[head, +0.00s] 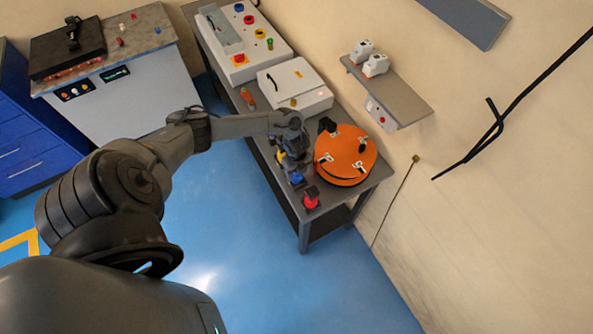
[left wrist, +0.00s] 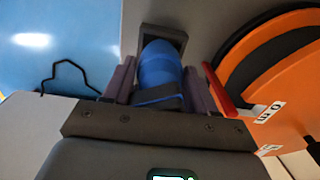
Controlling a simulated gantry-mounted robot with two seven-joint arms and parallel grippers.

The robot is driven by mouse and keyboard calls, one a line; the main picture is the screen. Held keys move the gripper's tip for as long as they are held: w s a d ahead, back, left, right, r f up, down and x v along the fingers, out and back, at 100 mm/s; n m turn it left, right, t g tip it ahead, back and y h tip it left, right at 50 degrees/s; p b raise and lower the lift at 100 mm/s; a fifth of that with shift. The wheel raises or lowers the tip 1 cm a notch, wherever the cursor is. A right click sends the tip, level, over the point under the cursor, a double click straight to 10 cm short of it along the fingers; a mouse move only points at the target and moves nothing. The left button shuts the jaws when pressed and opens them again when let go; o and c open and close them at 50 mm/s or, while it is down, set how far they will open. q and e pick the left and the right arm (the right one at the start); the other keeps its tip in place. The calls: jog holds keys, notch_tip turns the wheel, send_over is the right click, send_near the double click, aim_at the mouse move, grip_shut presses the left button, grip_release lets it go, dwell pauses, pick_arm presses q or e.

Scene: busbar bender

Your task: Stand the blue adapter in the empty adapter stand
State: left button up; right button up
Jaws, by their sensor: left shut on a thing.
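The blue adapter (left wrist: 160,68) is between the two fingers of my left gripper (left wrist: 157,88), which is shut on it. In the head view the blue adapter (head: 297,179) shows small below my left gripper (head: 293,165), near the front edge of the bench. A dark grey square stand (left wrist: 178,38) shows right at the adapter's far end in the left wrist view. I cannot tell whether the adapter is inside it or just above it. A red adapter (head: 311,198) stands near the bench corner. My right gripper is not in view.
An orange round turntable (head: 345,153) is close on the right of the gripper. A white case (head: 296,83) and a control box (head: 243,40) lie farther back on the bench (head: 352,193). A wall shelf (head: 392,93) holds white devices.

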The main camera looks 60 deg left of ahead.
pick_arm(q)
jog(key=shift+f+b, duration=0.65)
jog(key=shift+f, duration=0.2)
jog(key=o, duration=1.3)
jog(key=shift+c, duration=0.2)
notch_tip(320, 180, up, 11)
jog(key=shift+f, duration=0.1)
